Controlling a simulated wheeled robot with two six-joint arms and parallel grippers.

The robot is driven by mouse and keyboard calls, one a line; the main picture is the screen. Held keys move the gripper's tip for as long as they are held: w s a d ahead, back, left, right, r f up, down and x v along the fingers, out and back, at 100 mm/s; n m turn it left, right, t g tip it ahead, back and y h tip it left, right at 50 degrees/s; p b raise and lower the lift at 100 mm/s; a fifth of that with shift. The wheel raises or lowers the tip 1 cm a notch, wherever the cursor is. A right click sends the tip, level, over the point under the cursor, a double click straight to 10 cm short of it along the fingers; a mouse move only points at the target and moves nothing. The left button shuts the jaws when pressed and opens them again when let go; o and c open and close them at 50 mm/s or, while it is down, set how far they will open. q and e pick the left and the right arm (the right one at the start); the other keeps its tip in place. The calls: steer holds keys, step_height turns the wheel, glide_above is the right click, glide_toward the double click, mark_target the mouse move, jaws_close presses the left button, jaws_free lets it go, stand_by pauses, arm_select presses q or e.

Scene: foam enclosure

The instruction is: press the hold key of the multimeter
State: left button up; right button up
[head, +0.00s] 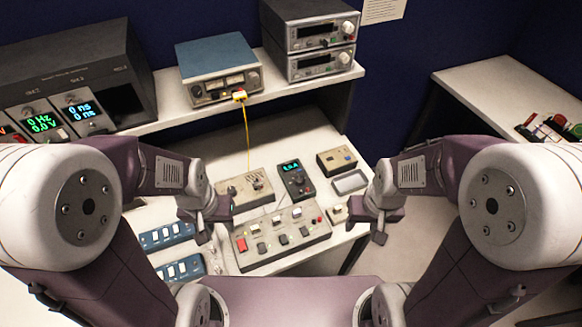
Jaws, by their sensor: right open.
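The multimeter (297,181) is a dark handheld unit with a lit blue-green display at its top and a dial below. It lies on the light bench in the middle of the head view, and its hold key is too small to make out. My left gripper (203,233) is to the left of the multimeter and nearer to me, apart from it; its jaws are too unclear to tell. My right gripper (380,232) is open to the right of the multimeter, near the bench's right edge, and touches nothing that I can see.
A control panel (282,236) with several buttons lies in front of the multimeter. A beige box (245,188) with a yellow cable is on its left. A small box (337,160) and a grey-framed tray (350,182) are on its right. Blue switch panels (166,236) lie at the left.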

stand_by(0.4)
jaws_close()
stand_by(1.6)
